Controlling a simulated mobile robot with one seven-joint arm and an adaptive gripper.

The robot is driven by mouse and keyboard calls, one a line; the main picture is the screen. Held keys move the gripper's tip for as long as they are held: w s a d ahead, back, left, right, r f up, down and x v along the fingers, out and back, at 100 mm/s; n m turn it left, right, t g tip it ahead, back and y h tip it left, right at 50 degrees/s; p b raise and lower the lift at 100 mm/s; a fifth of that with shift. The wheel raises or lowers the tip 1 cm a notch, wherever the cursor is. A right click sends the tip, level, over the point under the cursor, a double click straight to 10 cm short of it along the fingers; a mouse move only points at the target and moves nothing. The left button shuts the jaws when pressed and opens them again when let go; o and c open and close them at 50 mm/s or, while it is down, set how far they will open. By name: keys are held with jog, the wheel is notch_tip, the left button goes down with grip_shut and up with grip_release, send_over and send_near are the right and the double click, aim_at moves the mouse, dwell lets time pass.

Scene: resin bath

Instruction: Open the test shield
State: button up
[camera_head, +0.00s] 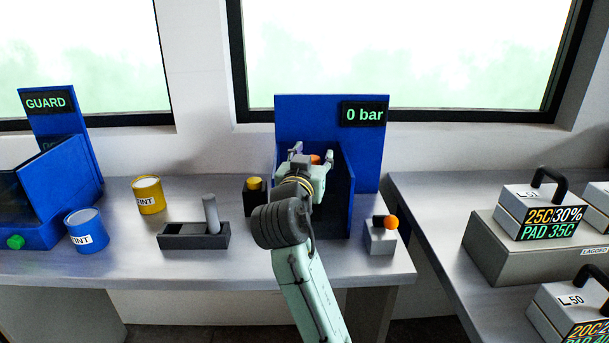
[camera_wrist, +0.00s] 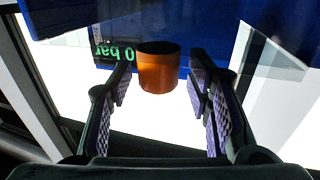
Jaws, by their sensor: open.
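The blue test stand (camera_head: 290,110), with its "0 bar" display (camera_head: 363,113), is at the middle back of the bench. Its blue side wall (camera_head: 342,195) shows to the right of my arm. A bluish, see-through panel (camera_wrist: 205,35) shows at the top of the wrist view and may be the shield. An orange round knob (camera_wrist: 158,70) lies between my open fingers, with a gap on both sides; a bit of it shows in the head view (camera_head: 315,159). My gripper (camera_head: 312,157) is open in front of the stand. My arm hides much of the stand's front.
An orange-balled lever (camera_head: 390,223) stands right of the stand. A yellow-topped button box (camera_head: 254,195), a grey lever unit (camera_head: 195,238), and yellow (camera_head: 148,196) and blue (camera_head: 86,232) tins are left. A blue GUARD station (camera_head: 60,160) is far left. Labelled weights (camera_head: 540,213) stand right.

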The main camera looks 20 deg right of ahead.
jog(key=shift+f+b+v, duration=0.15)
jog(key=shift+b+v, duration=0.1)
jog(key=shift+v, duration=1)
jog(key=shift+f+b+v, duration=0.15)
jog(key=shift+b+v, duration=0.1)
jog(key=shift+v, duration=1.05)
jog(key=shift+d, duration=0.1)
